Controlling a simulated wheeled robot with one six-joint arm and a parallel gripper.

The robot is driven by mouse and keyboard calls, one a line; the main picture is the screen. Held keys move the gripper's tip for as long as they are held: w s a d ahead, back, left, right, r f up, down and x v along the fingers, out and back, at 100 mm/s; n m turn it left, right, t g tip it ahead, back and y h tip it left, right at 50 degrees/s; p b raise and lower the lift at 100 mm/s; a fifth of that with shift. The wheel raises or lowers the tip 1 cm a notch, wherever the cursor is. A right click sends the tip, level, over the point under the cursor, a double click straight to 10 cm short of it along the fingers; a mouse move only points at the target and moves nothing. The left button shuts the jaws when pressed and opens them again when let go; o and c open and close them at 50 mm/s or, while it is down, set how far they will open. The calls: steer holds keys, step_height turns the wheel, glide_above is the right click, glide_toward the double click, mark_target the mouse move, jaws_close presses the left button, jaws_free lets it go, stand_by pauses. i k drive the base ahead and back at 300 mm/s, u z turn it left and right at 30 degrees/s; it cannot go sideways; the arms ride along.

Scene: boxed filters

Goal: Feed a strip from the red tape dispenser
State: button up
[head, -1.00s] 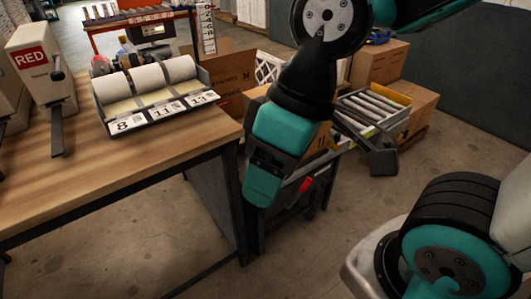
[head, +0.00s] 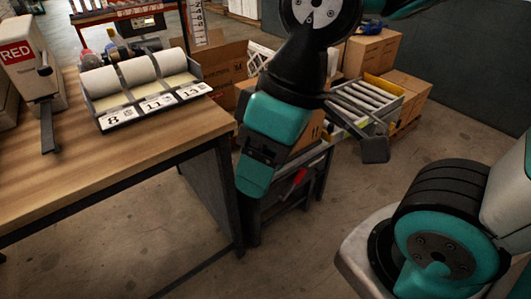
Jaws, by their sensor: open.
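The red tape dispenser (head: 28,72) stands at the left end of the wooden table, cut by the frame edge. It is a pale grey housing with a red label reading RED. A black lever (head: 47,125) hangs down its right front side. No strip can be seen coming from it. My gripper (head: 256,172), at the end of my black and teal arm, hangs in the middle of the view, beyond the table's right edge. It is open, with nothing visible in it, and well apart from the dispenser. Its fingertips are hard to make out.
A grey holder (head: 123,117) with several white rolls, numbered 8, 11 and 13, sits near the table's (head: 100,160) far right corner. Another dispenser (head: 7,108) is partly visible at the left edge. A roller conveyor (head: 365,105) and cardboard boxes (head: 378,58) stand behind my arm. The table front is clear.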

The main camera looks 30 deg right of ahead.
mark_target(45, 71)
steer(key=u, duration=0.55)
steer(key=k, duration=0.65)
steer(key=u, duration=0.95)
steer(key=i, duration=1.15)
steer(key=z, duration=0.75)
steer(key=i, duration=0.5)
steer(key=z, duration=0.55)
